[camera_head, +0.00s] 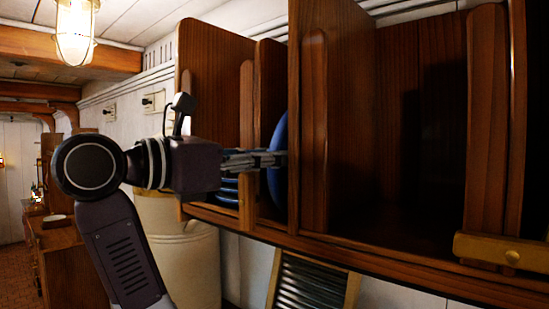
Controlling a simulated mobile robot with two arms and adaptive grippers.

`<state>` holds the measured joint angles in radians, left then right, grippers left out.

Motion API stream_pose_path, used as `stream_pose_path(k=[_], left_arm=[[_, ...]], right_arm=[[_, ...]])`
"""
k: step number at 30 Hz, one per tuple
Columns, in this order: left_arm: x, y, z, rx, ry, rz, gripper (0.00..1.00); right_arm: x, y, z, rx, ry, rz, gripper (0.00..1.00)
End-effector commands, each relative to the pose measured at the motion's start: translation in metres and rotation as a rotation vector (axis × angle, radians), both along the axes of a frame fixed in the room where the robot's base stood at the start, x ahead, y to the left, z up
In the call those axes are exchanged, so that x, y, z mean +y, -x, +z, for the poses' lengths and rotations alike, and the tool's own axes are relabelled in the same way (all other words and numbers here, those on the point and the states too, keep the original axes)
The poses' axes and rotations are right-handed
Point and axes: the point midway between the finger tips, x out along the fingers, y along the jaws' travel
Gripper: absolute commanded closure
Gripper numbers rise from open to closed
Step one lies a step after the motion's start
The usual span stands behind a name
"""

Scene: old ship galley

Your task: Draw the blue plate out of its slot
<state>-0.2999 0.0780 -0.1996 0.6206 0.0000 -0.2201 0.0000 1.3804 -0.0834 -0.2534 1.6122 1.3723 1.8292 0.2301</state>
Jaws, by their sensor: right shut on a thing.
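The blue plate (277,176) stands upright on edge in a narrow slot of the wooden rack (342,237), partly hidden by the slot's right-hand divider. My right gripper (282,159) reaches in from the left, across the front of the rack, and is shut on the blue plate near its visible edge. Several more blue plates (228,190) lie stacked in the compartment to the left, partly hidden behind my right gripper. My left gripper is not in view.
A wide compartment (420,130) at the right looks empty and dark. A cream container (190,255) and a ribbed board (308,284) stand below the rack. A hanging lamp (75,35) is at upper left.

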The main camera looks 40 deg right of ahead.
Motion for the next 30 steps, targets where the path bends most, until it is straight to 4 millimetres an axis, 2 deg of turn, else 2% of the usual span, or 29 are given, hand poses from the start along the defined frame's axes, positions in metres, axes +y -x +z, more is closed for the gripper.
stream_pose_path(k=[30], left_arm=[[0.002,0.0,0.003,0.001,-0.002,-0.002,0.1]], right_arm=[[0.03,0.002,0.002,0.0,0.001,0.001,1.0]])
